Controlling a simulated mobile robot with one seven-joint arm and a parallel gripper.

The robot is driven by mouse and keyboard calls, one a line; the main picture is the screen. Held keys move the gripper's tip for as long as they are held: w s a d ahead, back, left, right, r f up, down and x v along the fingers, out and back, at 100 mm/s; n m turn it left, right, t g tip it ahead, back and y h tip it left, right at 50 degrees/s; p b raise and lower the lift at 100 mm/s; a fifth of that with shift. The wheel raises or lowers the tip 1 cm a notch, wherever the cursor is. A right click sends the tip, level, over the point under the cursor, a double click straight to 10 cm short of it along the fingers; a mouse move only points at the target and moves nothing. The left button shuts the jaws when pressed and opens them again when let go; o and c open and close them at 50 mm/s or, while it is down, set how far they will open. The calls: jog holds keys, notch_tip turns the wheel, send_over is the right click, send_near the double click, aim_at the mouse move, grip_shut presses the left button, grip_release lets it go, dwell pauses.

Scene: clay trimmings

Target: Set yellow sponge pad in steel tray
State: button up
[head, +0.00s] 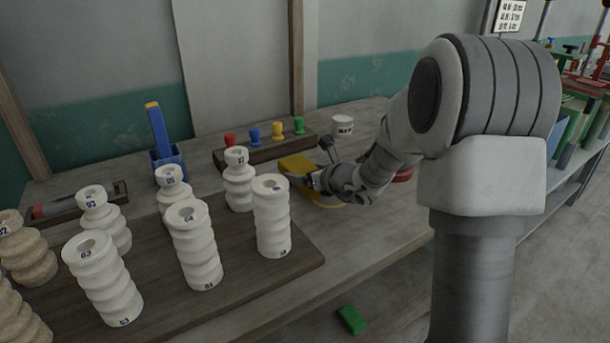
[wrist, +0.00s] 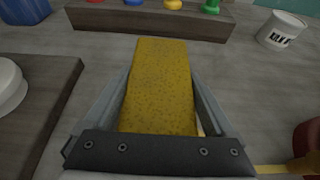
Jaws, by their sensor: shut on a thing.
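The yellow sponge pad (head: 297,164) is a speckled block in my gripper (head: 308,180), above or on the bench right of the white ribbed pieces. In the wrist view the sponge pad (wrist: 160,85) lies lengthwise between the two fingers of my gripper (wrist: 161,78), which is shut on it. I cannot tell whether the pad touches the bench. I cannot make out a steel tray for certain in either view.
A dark board (head: 300,262) holds several white ribbed pieces (head: 272,215) close left of my gripper. A wooden rack (head: 264,150) with coloured knobs stands behind, beside a white labelled cup (head: 342,125). A blue holder (head: 168,165) stands farther left. A green block (head: 352,319) lies below the bench.

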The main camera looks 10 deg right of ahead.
jog(key=o, duration=1.1)
jog(key=shift+f, duration=0.1)
jog(key=shift+o, duration=0.7)
